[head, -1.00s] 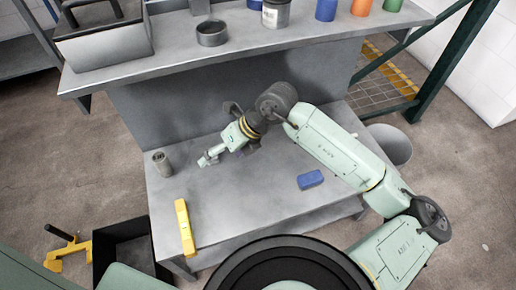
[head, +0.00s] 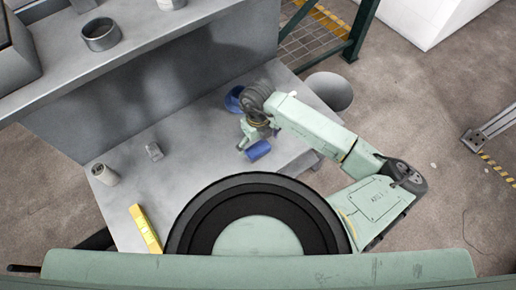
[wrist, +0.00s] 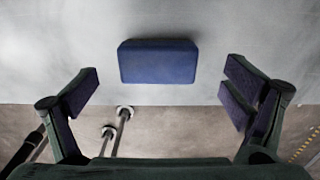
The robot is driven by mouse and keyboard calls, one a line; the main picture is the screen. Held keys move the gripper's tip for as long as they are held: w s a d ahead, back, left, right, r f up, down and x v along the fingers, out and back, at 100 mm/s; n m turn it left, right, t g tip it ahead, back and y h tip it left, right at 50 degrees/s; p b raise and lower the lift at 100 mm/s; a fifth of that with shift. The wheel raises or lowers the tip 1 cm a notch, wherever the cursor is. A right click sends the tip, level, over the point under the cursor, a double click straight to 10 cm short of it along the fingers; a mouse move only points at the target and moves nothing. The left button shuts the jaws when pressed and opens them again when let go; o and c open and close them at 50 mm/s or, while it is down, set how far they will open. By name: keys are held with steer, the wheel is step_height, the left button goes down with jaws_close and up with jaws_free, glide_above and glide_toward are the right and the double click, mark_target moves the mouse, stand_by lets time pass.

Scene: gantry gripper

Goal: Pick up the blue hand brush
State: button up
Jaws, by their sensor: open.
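The blue hand brush shows as a plain blue block (head: 258,150) lying on the lower bench top near its front right edge. No bristles or handle can be made out. In the wrist view the blue block (wrist: 158,62) lies ahead of my gripper (wrist: 160,88), roughly centred between the two spread fingers and apart from both. In the head view my gripper (head: 247,134) is right beside the block, at its upper left, partly hidden by my wrist. It is open with nothing between its fingers.
A blue round item (head: 234,98) sits behind my wrist. A small grey item (head: 153,151), a can (head: 104,174) and a yellow bar (head: 145,228) stand or lie to the left. The bench edge (wrist: 210,104) is close to the block. A raised shelf (head: 150,45) runs behind.

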mark_target(258, 148)
steer(key=f+p, duration=0.1)
steer(key=f, duration=0.3)
steer(key=shift+s, duration=0.2)
steer(key=shift+c, duration=0.4)
steer(key=c, duration=1.2)
